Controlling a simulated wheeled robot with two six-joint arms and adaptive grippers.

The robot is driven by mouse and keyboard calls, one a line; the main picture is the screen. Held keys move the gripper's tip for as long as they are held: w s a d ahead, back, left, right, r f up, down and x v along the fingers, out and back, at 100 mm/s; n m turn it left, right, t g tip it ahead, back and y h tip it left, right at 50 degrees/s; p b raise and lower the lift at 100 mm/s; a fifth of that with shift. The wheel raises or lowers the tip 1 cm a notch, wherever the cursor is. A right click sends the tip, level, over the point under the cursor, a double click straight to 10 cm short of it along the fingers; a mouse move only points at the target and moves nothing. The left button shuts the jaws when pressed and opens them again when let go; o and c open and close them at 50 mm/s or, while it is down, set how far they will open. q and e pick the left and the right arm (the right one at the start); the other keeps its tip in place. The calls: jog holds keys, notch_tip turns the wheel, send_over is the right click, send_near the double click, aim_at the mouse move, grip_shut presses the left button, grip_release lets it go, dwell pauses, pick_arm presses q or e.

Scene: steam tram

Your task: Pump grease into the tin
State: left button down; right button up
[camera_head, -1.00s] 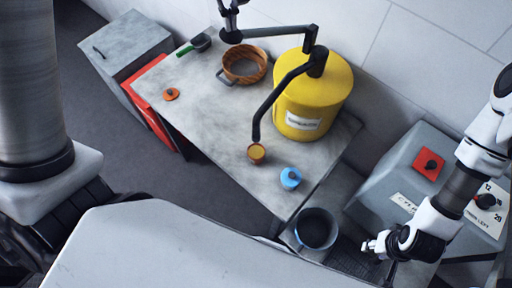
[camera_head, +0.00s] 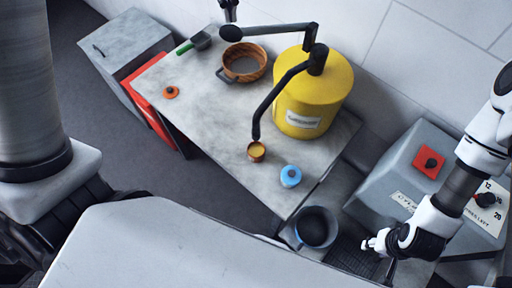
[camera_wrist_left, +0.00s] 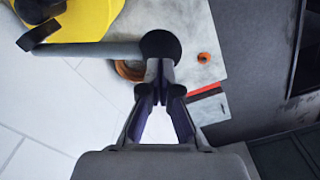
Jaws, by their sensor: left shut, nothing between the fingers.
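A yellow grease drum (camera_head: 330,88) with a white label stands at the back right of the grey table. Its black spout (camera_head: 272,102) bends down to a small copper-coloured tin (camera_head: 256,156) with yellow content showing inside. The pump handle (camera_head: 276,29) reaches left from the drum top to a black knob (camera_head: 231,33). My left gripper (camera_head: 229,14) is shut and empty just above the knob, apart from it or barely touching. In the left wrist view its fingertips (camera_wrist_left: 160,68) overlap the knob (camera_wrist_left: 160,45). My right gripper (camera_head: 370,244) is at the lower right; its jaw state is unclear.
On the table are a brown-rimmed pan (camera_head: 243,61), a green-handled scoop (camera_head: 196,43), an orange lid (camera_head: 170,92) and a blue knobbed object (camera_head: 291,176). A dark bucket (camera_head: 316,228) and a grey control box (camera_head: 405,170) stand right of the table.

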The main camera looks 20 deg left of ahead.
aim_at(231, 28)
pick_arm(q)
jog(key=shift+f+b, duration=0.75)
jog(key=shift+f, duration=0.95)
notch_tip(231, 28, up, 2)
jog(key=shift+w+r+p, duration=0.1)
jog(key=shift+p, duration=0.85)
jog(key=shift+r, duration=0.65)
jog(key=shift+r, duration=0.1)
notch_tip(231, 28, up, 6)
jog(key=shift+f, duration=0.1)
jog(key=shift+f, duration=0.1)
